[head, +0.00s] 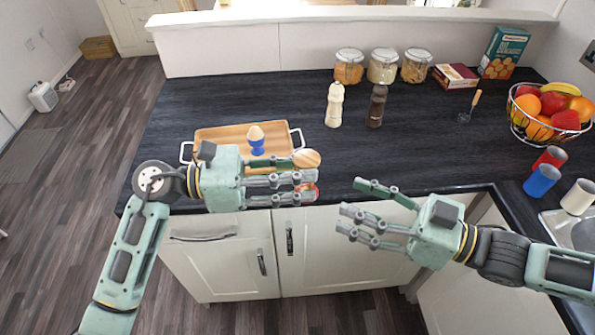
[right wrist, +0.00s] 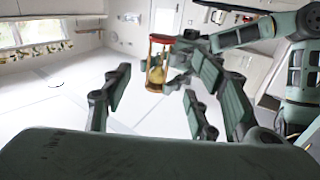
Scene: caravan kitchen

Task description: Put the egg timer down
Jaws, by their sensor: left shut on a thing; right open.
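The egg timer (head: 307,158) is an hourglass with round end caps. In the head view its wooden top shows above the fingers of my left gripper (head: 300,184), with a bit of red below; the fingers hide its middle. My left gripper is shut on it, near the counter's front edge. In the right wrist view the egg timer (right wrist: 157,64) looks upright, with yellowish sand in its glass. My right gripper (head: 358,212) is open and empty, to the right of the left one, in front of the counter. Its fingers also show in the right wrist view (right wrist: 155,105).
A wooden tray (head: 215,135) with an egg in a blue egg cup (head: 257,150) lies left on the dark counter. Two mills (head: 334,105), jars (head: 383,66), boxes and a fruit basket (head: 518,118) stand behind and right. The counter's middle is clear.

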